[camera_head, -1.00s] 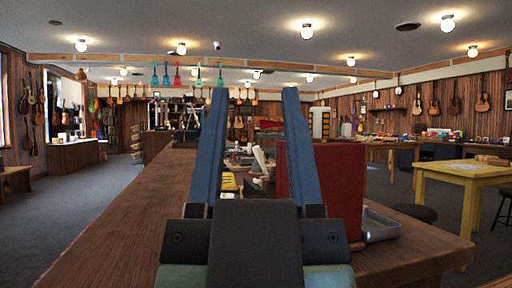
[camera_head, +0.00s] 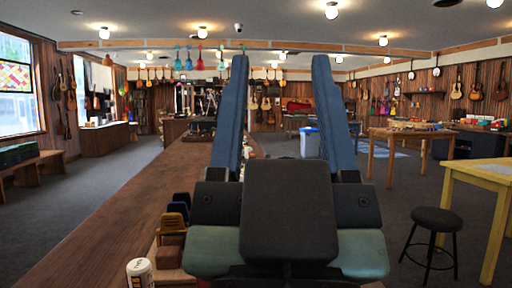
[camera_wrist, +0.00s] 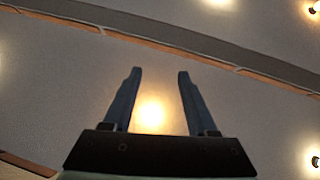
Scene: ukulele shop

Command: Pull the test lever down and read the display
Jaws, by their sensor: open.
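My gripper (camera_head: 280,62) stands upright in the middle of the head view, with its two blue fingers apart and nothing between them. In the wrist view my gripper (camera_wrist: 159,72) is also open and empty, pointing at the ceiling. I cannot make out a test lever or a display in either view. My gripper and wrist hide part of the long wooden counter (camera_head: 115,222) and whatever stands behind them.
A white cylindrical container (camera_head: 140,273) and small dark and yellow items (camera_head: 174,215) sit at the counter's near right. A black stool (camera_head: 437,219) and a yellow table (camera_head: 490,172) stand to the right. A bench (camera_head: 35,164) is at left. Grey floor (camera_head: 95,180) is open left of the counter.

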